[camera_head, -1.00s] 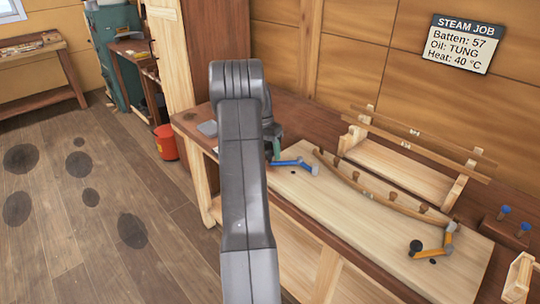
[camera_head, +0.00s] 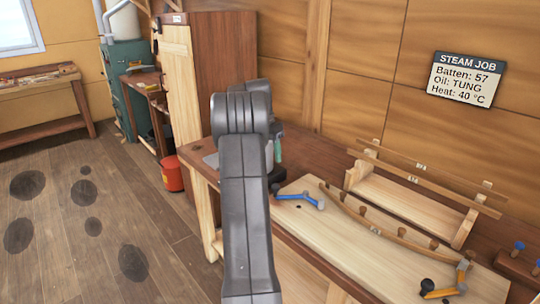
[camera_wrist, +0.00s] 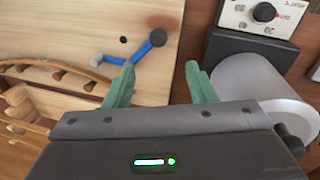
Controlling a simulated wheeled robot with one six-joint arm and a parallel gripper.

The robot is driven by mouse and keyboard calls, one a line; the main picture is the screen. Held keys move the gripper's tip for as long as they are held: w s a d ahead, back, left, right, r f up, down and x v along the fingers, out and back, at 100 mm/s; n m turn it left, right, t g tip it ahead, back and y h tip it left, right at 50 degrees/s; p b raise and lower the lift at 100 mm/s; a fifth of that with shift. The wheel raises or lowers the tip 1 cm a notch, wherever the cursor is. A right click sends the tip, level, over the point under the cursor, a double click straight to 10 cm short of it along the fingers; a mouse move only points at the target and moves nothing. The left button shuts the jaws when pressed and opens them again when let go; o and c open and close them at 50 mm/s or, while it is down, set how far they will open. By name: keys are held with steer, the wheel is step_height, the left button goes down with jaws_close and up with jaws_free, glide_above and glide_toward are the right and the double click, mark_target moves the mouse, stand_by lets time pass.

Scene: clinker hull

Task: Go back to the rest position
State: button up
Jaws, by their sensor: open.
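My gripper (camera_wrist: 163,90) is open and empty in the wrist view, its two green fingers spread apart above the bench. In the head view my arm stands in front of the bench and hides most of the gripper; a green finger shows just right of the arm. A blue-handled clamp (camera_wrist: 140,52) lies on the pale bending board beyond the left finger; it also shows in the head view (camera_head: 300,199). A grey-white cylinder (camera_wrist: 250,85) lies by the right finger. I cannot tell whether the finger touches it.
A curved batten (camera_head: 375,224) bends along pegs on the board (camera_head: 330,235), with an orange-handled clamp (camera_head: 445,290) at its near end. A rack (camera_head: 420,195) with battens stands behind. A red bucket (camera_head: 172,174) stands on the floor. The floor at left is open.

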mark_target(276, 186)
steer(key=f, duration=0.4)
steer(key=s+d+f, duration=0.1)
steer(key=f, duration=0.4)
steer(key=d+f+p, duration=0.1)
steer(key=f, duration=0.3)
steer(key=shift+s+f, duration=0.35)
steer(key=shift+s, duration=0.05)
